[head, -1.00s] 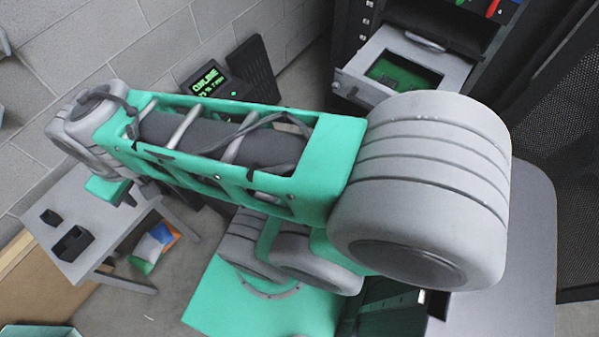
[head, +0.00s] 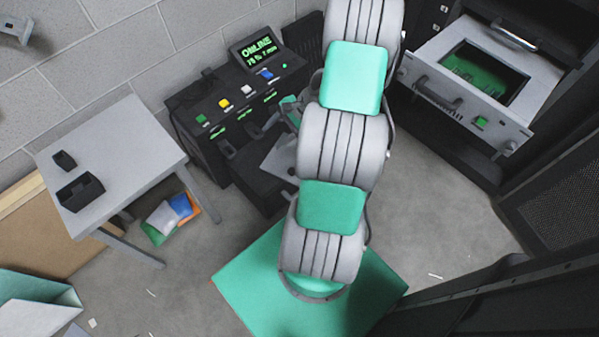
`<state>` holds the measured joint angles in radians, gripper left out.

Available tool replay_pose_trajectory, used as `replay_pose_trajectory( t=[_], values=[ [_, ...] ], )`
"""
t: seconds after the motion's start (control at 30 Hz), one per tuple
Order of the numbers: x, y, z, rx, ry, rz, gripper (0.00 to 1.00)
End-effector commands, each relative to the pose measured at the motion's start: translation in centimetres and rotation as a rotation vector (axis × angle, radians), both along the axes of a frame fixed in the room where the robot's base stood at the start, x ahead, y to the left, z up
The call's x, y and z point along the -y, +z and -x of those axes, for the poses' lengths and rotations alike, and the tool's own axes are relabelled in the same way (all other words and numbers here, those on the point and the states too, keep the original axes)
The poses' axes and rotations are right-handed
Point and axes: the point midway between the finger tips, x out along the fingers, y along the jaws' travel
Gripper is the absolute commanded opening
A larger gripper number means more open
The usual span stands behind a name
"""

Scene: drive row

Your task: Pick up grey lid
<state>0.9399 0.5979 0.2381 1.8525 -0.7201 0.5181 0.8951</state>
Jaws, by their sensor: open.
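A flat grey plate, which looks like the grey lid (head: 279,157), shows at the right part of the black console, just left of my arm. My arm covers its right side, so I cannot tell its full shape or what it rests on. A small green and dark part of my gripper (head: 289,112) seems to show beside the arm, above the plate in the picture. The arm hides most of the gripper. It is open, and I see nothing held. I cannot tell its exact distance from the plate.
The black console (head: 190,120) has coloured buttons and a lit screen (head: 257,48). A grey drawer (head: 425,65) with a green inside stands pulled out from the rack at right. A grey table (head: 120,140) with two black holders stands at left.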

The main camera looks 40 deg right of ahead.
Motion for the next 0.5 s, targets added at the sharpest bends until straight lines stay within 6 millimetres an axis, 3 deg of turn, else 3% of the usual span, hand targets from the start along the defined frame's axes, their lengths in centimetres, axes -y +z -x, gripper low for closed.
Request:
replay_pose_trajectory(
  t=[0.03,0.1,0.2,0.33,0.5],
  values=[
    [1.7,-6.5,1.4,-0.013,-0.151,-0.115,0.53],
    [3.5,-12.0,2.8,-0.009,-0.359,-0.27,0.53],
    [5.2,-18.5,4.9,0.009,-0.63,-0.488,0.53],
    [6.2,-23.4,7.0,0.046,-0.875,-0.706,0.53],
    [6.4,-25.2,7.4,0.068,-0.986,-0.817,0.53]
  ],
)
